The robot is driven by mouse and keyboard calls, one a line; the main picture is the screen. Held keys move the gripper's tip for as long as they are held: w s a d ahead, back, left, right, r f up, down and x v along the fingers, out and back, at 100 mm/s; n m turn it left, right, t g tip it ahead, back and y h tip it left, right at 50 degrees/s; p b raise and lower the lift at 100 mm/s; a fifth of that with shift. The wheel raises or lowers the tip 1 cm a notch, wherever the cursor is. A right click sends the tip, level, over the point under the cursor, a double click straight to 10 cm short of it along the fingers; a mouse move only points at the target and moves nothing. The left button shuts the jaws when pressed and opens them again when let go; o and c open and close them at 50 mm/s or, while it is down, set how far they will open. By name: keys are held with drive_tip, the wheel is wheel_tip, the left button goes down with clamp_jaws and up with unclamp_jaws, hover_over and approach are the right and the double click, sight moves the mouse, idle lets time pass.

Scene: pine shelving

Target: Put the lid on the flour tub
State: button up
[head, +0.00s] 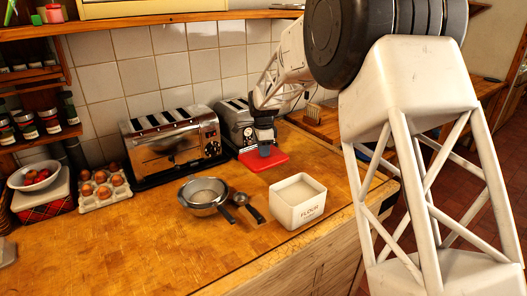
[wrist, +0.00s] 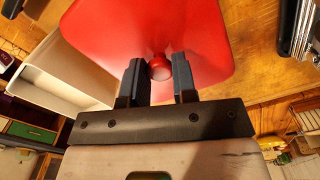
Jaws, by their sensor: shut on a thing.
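The flour tub (head: 297,204) is a white square tub with "FLOUR" on its front, open at the top, standing on the wooden counter near its right edge. The red square lid (head: 262,160) is held up behind and to the left of the tub. My gripper (head: 265,149) is above the lid. In the wrist view my gripper (wrist: 157,75) has its two fingers on either side of the round red knob of the lid (wrist: 110,35). The tub (wrist: 80,65) shows there beside the lid, partly hidden by it.
Sieves (head: 204,194) and a small dark-handled scoop (head: 247,204) lie left of the tub. A chrome toaster (head: 174,145) and a second appliance (head: 236,125) stand against the tiled wall. An egg tray (head: 103,188) is at the left. The front counter is clear.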

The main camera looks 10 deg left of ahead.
idle(0.4)
drive_tip(key=shift+s+d+r, duration=0.4)
drive_tip(key=shift+s+d, duration=0.05)
drive_tip(key=shift+d, duration=0.05)
drive_tip(key=s+d+r, duration=0.3)
drive_tip(key=s+d, duration=0.3)
drive_tip(key=s, duration=0.1)
drive_tip(key=s+d+r, duration=0.3)
drive_tip(key=s+d, duration=0.4)
drive_tip(key=shift+s+d+r, duration=0.15)
drive_tip(key=shift+s+r, duration=0.2)
drive_tip(key=shift+s, duration=0.05)
drive_tip(key=shift+f, duration=0.15)
wheel_tip(320, 180, down, 6)
idle(0.6)
drive_tip(key=shift+f, duration=0.85)
idle(3.4)
